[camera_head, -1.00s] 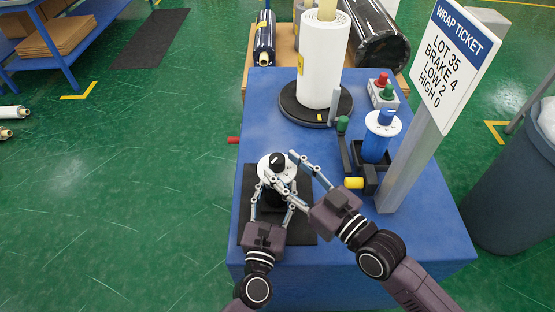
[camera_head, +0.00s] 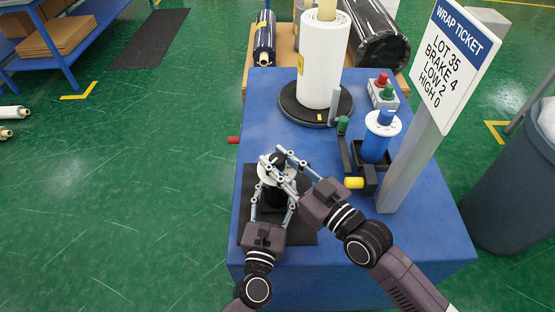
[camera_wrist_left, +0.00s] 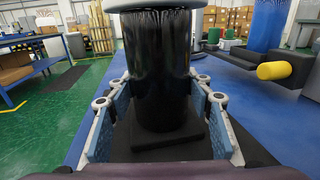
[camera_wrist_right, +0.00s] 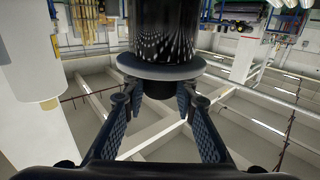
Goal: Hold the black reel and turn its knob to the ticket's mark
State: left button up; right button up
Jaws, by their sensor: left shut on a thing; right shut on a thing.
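The black reel (camera_head: 274,199) stands upright on a dark mat (camera_head: 302,230) at the table's front left. My left gripper (camera_head: 273,192) is shut around its body; its fingers flank the reel in the left wrist view (camera_wrist_left: 160,65). On top is a white dial disc (camera_head: 262,172) with a black knob (camera_head: 279,158). My right gripper (camera_head: 273,155) is shut on the knob, which shows between its fingers in the right wrist view (camera_wrist_right: 158,91). The dial's marks are too small and covered to read. The ticket (camera_head: 452,62) reads LOT 35, BRAKE 4, LOW 2, HIGH 0.
The ticket's grey post (camera_head: 408,165) rises at the table's right. A blue spool (camera_head: 376,146) and a yellow-ended part (camera_head: 354,183) stand right of my right gripper. A white roll (camera_head: 323,65) stands on a black turntable at the back. The table's left edge is close to the mat.

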pick_arm(q)
jog(key=shift+s+d+f, duration=0.1)
jog(key=shift+s+f, duration=0.05)
jog(key=shift+f, duration=0.2)
pick_arm(e)
jog(key=shift+s+a, duration=0.1)
jog(key=shift+c, duration=0.2)
jog(key=shift+a+r+m+t+h, duration=0.1)
jog(key=shift+m+t+h, duration=0.4)
jog(key=shift+t+h, duration=0.1)
jog(key=shift+m+h, duration=0.4)
jog(key=o, duration=1.2)
jog(key=shift+d, duration=0.2)
jog(key=v, duration=1.2)
jog(key=shift+f, duration=0.25)
